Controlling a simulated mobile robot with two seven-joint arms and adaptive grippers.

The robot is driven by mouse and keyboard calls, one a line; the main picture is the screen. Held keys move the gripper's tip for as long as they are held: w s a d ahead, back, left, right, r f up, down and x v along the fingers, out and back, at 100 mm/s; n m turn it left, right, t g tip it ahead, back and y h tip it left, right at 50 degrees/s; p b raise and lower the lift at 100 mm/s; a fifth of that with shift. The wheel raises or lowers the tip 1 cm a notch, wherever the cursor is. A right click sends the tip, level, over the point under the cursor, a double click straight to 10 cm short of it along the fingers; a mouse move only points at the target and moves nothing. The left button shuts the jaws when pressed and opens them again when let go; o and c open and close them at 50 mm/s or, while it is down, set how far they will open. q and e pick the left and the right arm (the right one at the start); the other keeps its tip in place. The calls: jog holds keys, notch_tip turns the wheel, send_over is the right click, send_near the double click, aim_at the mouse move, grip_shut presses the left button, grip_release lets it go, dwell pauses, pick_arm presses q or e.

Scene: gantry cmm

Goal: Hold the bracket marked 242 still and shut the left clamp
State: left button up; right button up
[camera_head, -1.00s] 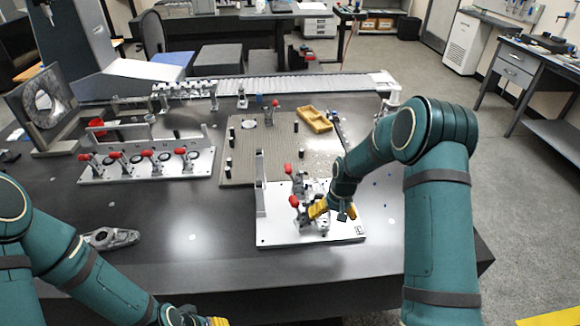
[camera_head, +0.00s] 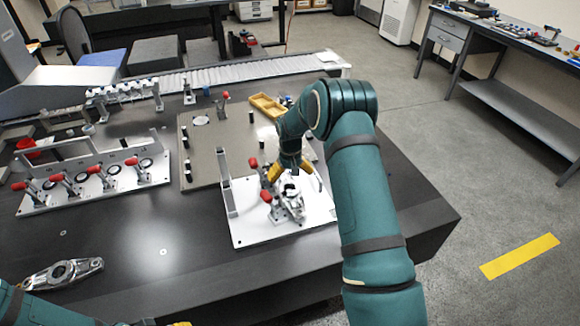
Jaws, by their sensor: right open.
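A silvery metal bracket (camera_head: 294,207) sits on the white fixture plate (camera_head: 252,231) at the table's front right. Its marking is too small to read. Two red-tipped toggle clamps stand at its left, a farther clamp (camera_head: 254,164) and a nearer clamp (camera_head: 267,196); I cannot tell whether either is shut. My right gripper (camera_head: 290,174) is open just behind and above the bracket, its yellow fingers spread and pointing down. I cannot tell whether it touches anything. Only a yellow bit of my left gripper (camera_head: 180,323) shows at the bottom edge; its fingers are cut off.
Another metal bracket (camera_head: 62,273) lies loose at the left front. A white rack (camera_head: 92,189) with several red-handled clamps stands at the left. A perforated plate (camera_head: 203,157) and a yellow tray (camera_head: 267,106) lie behind the fixture. The dark table front is mostly clear.

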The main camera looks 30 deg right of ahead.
aim_at(290, 192)
notch_tip(290, 192, down, 7)
jog(key=shift+r+b, duration=0.1)
jog(key=shift+b, duration=0.25)
